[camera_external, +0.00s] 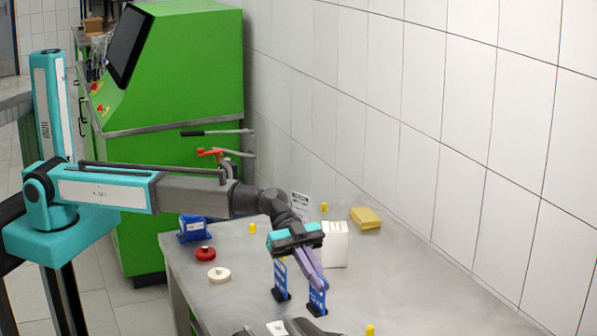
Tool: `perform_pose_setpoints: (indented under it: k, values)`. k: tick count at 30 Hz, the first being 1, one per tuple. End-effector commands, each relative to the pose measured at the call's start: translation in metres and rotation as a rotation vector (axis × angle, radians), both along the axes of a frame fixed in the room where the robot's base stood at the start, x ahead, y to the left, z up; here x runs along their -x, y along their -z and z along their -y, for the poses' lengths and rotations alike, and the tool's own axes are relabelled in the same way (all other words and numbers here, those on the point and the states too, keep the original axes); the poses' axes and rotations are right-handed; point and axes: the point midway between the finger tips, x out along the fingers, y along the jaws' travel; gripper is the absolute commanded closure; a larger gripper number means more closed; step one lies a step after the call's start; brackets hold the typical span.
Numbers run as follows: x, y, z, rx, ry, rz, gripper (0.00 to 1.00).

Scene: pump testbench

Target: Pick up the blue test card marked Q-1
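Two blue cards stand upright in dark holders on the steel table. One card (281,272) is at the left below my gripper, and the other card (317,299) is a little to the right and nearer the camera. Any marking is too small to read, so I cannot tell which one is Q-1. My gripper (320,284) reaches down over the table, its purple-grey fingers ending at the top of the right card. I cannot tell whether they touch it or how far apart they are. The gripper's body partly hides the area behind it.
The steel table (218,300) also bears a white box (335,246), a yellow block (366,218), a blue container (192,229), a red disc (204,254), a cream disc (219,274) and small yellow pieces. A tiled wall stands behind. The table's right side is mostly clear.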

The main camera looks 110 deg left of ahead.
Motion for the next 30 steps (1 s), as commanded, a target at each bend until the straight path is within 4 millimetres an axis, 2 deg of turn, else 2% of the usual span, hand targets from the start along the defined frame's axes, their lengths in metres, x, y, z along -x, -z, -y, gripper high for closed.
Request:
perform_pose_setpoints:
  k: [21, 30]
  values:
    - [0.096, -0.006, -0.008, 0.0, -0.001, 0.0, 1.0]
    - [0.129, -0.011, -0.011, 0.0, 0.0, 0.001, 1.0]
